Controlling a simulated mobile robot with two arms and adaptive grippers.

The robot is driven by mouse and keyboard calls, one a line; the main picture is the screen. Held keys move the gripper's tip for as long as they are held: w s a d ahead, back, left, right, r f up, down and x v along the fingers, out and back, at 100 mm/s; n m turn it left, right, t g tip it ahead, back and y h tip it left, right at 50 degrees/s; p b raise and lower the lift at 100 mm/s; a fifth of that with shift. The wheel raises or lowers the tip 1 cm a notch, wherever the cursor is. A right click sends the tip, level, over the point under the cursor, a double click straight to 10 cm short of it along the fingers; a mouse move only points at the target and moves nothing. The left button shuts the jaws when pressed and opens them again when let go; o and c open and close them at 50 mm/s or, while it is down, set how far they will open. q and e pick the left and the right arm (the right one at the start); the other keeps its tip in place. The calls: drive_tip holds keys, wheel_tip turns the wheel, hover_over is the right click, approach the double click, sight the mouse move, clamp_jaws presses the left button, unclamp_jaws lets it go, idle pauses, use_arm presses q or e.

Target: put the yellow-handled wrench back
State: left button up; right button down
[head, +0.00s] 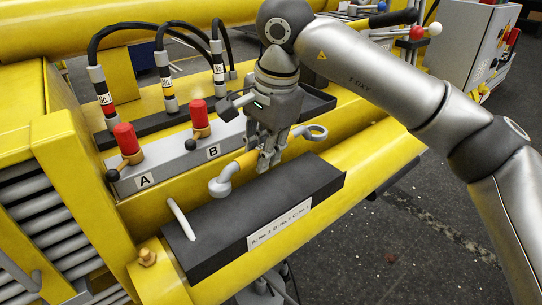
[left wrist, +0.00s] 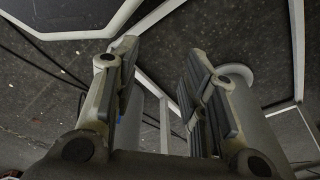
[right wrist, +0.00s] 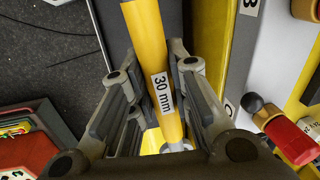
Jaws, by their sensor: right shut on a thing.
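The yellow-handled wrench (head: 243,163) has grey ends, one at the lower left and one ring-shaped end at the upper right. It lies across the gap between the valve block and the dark box. My right gripper (head: 268,158) points down and is shut on its handle; the fingers hide the middle. In the right wrist view the yellow handle (right wrist: 148,45), labelled "30 mm", runs between the fingers. I cannot tell whether the wrench touches the surface below. My left gripper (left wrist: 158,55) is open and empty in the left wrist view, outside the head view.
The dark box (head: 215,220) with a white label lies in front on the yellow boom (head: 355,160). Behind the wrench stands the grey valve block (head: 178,165), marked A and B, with red-capped levers. Several black hoses (head: 218,50) rise behind it. Dark floor (head: 430,240) lies at the right.

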use_arm(q)
drive_tip(key=s+f+g+b, duration=0.1)
drive_tip(key=s+f+b, duration=0.1)
drive_tip(key=s, duration=0.8)
use_arm(e)
drive_tip(key=s+f, duration=0.2)
drive_tip(key=f, duration=0.1)
drive_tip(key=shift+a+f+b, duration=0.15)
drive_tip(key=shift+f+b, duration=0.1)
drive_tip(key=shift+b, duration=0.15)
wheel_tip(320, 180, down, 3)
drive_tip(key=shift+w+r+b, duration=0.1)
drive_tip(key=shift+r+b, duration=0.05)
drive_tip(key=shift+b, duration=0.65)
drive_tip(key=shift+f, duration=0.35)
drive_tip(key=shift+b, duration=0.35)
use_arm(q)
drive_tip(key=w+f, duration=0.1)
drive_tip(key=w, duration=0.1)
drive_tip(key=w+f, duration=0.2)
drive_tip(key=shift+w+a+f, duration=0.15)
drive_tip(key=shift+w+f, duration=0.05)
drive_tip(key=shift+s+f, duration=0.1)
drive_tip(key=shift+s, duration=0.3)
